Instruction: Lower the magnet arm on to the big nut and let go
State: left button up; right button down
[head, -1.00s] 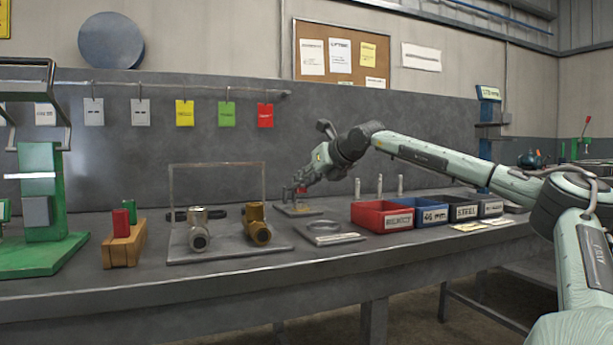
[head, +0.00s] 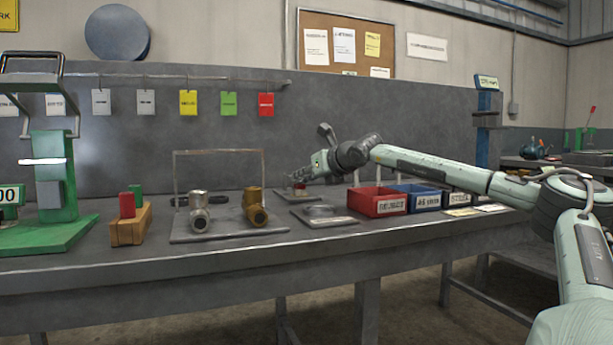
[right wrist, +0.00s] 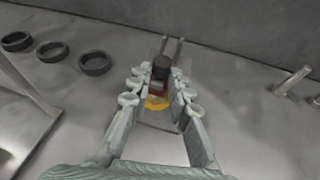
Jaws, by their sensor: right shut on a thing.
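My right gripper (head: 299,180) is at the back of the bench, over a small plate (head: 306,195). A brass-yellow piece (right wrist: 156,104), which looks like the big nut, lies just below the red part. In the head view the red part (head: 300,186) sits close above the plate. I cannot tell whether arm and nut touch. My left gripper is not in view.
Several dark rings (right wrist: 95,63) lie on the bench. A flat grey plate (head: 325,219) is in front of my gripper. A red bin (head: 378,206) and a blue bin (head: 425,203) stand to its right. A fixture with steel and brass fittings (head: 254,210) stands to its left.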

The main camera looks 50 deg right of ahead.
jog(key=shift+a+f, duration=0.15)
jog(key=shift+f, duration=0.7)
jog(key=c, duration=1.4)
grip_release()
jog(key=shift+a, duration=0.1)
jog(key=shift+d+f, duration=0.1)
jog(key=shift+d, duration=0.15)
jog(key=shift+s+r, duration=0.2)
jog(key=shift+r, duration=0.3)
jog(key=shift+s+r, duration=0.25)
jog(key=shift+s, duration=0.15)
jog(key=shift+s+a+r, duration=0.3)
jog(key=shift+s+a, duration=0.1)
jog(key=shift+s, duration=0.05)
jog(key=v, duration=0.9)
jog(key=shift+s+a+r, duration=0.15)
jog(key=shift+s+r, duration=0.15)
jog(key=shift+r, duration=0.05)
